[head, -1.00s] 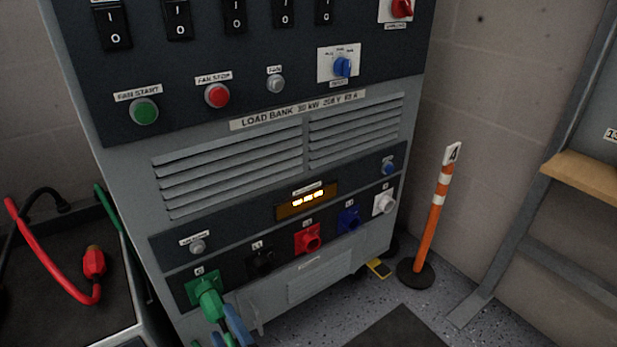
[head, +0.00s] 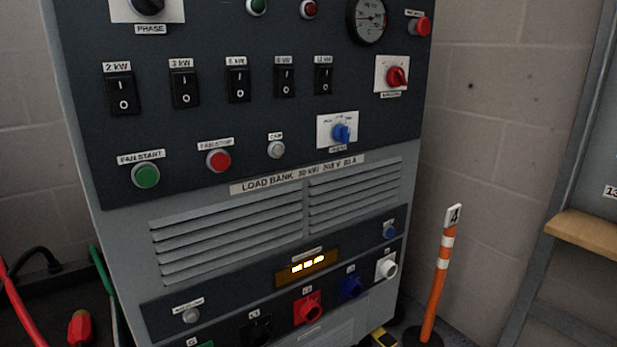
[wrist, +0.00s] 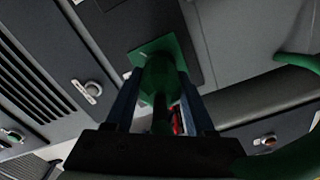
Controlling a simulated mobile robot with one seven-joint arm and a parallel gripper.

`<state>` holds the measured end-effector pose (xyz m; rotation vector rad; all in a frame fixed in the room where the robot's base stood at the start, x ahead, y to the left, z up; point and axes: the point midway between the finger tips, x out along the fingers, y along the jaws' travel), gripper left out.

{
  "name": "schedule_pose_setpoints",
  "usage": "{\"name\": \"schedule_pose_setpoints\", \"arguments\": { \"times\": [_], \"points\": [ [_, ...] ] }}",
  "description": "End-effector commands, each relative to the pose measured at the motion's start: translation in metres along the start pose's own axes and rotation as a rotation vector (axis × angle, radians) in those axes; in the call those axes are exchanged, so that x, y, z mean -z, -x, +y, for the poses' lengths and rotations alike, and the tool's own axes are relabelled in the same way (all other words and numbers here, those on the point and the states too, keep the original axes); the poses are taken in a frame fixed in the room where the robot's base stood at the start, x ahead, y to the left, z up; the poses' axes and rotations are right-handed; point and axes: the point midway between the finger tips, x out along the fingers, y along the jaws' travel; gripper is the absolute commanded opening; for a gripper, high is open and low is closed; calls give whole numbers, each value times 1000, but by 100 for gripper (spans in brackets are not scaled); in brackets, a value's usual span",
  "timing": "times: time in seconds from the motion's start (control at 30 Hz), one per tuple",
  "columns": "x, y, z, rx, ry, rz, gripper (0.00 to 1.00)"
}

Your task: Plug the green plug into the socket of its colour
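In the wrist view the green plug (wrist: 160,76) is at the green socket's square plate (wrist: 181,48), lined up with it; how deep it sits is hidden. The fingers of my gripper (wrist: 160,82) lie on either side of the plug body. Whether both press on it is not clear. A dark cable or stem runs back from the plug between the fingers. In the head view only the top edge of the green socket (head: 205,344) shows at the bottom; the plug and gripper are out of frame.
The black socket (head: 257,330), red socket (head: 307,308), blue socket (head: 350,287) and white socket (head: 387,267) run rightward along the load bank. An orange-white post (head: 440,275) stands to its right. A red plug (head: 80,327) and green cable (head: 103,270) are at left.

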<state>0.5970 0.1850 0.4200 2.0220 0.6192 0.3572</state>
Motion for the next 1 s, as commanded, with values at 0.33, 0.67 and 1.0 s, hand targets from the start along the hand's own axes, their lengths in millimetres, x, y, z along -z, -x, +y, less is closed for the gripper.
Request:
{"name": "schedule_pose_setpoints", "arguments": {
  "times": [0.33, 0.67, 1.0],
  "points": [
    [0, 0, 0, 0, 0, 0, 0],
    [2, 0, 4, -1, -144, 1, 0],
    [2, 0, 4, 0, -398, 1, 0]
  ]
}}
